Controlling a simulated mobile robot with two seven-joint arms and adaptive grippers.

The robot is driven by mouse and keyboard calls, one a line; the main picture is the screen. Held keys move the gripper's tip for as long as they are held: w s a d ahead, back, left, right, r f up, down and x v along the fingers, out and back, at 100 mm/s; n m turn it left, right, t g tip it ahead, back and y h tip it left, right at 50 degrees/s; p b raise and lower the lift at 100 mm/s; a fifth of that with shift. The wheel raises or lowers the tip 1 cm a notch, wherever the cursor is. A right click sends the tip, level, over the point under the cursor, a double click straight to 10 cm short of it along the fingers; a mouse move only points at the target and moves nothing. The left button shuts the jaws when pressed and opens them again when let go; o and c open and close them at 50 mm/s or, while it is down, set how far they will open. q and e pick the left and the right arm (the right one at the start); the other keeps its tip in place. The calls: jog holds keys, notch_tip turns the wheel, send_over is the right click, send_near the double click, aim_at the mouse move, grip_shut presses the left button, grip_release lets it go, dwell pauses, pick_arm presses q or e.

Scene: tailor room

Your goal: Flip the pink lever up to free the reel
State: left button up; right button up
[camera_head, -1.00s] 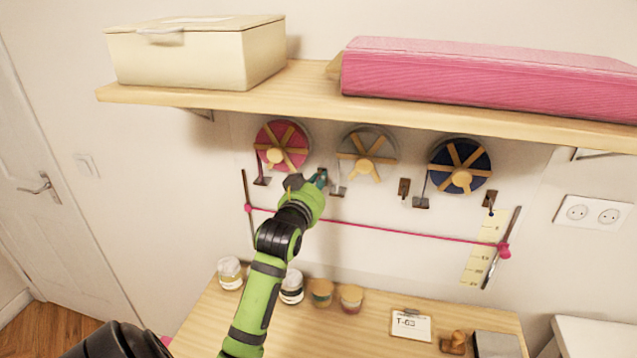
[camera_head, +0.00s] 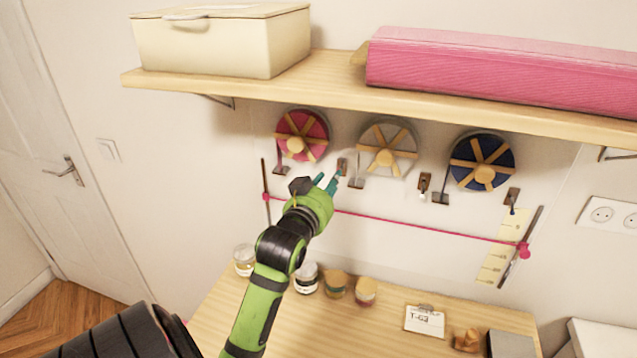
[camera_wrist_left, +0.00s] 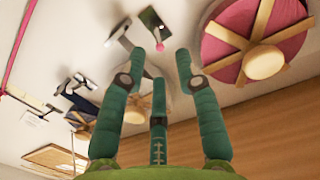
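The pink reel (camera_head: 301,136) with wooden spokes hangs on the wall under the shelf, at the left of a row of reels. A small dark bracket (camera_head: 342,167) is on the wall to its right. In the left wrist view, this bracket (camera_wrist_left: 149,18) carries a short lever with a pink tip (camera_wrist_left: 148,46). My left gripper (camera_head: 326,183) is just below the bracket in the head view. In the wrist view, its teal fingers (camera_wrist_left: 160,54) are apart and empty, with the pink tip beyond and between them. Contact cannot be told. My right gripper is out of view.
A grey reel (camera_head: 388,147) and a blue reel (camera_head: 482,161) hang further right, with similar brackets. A pink cord (camera_head: 430,231) runs across the wall below. The shelf (camera_head: 450,107) juts out above.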

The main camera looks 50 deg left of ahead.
pick_arm(q)
jog(key=v, duration=0.6)
jog(key=shift+s, duration=0.25)
jog(key=shift+d+r, duration=0.1)
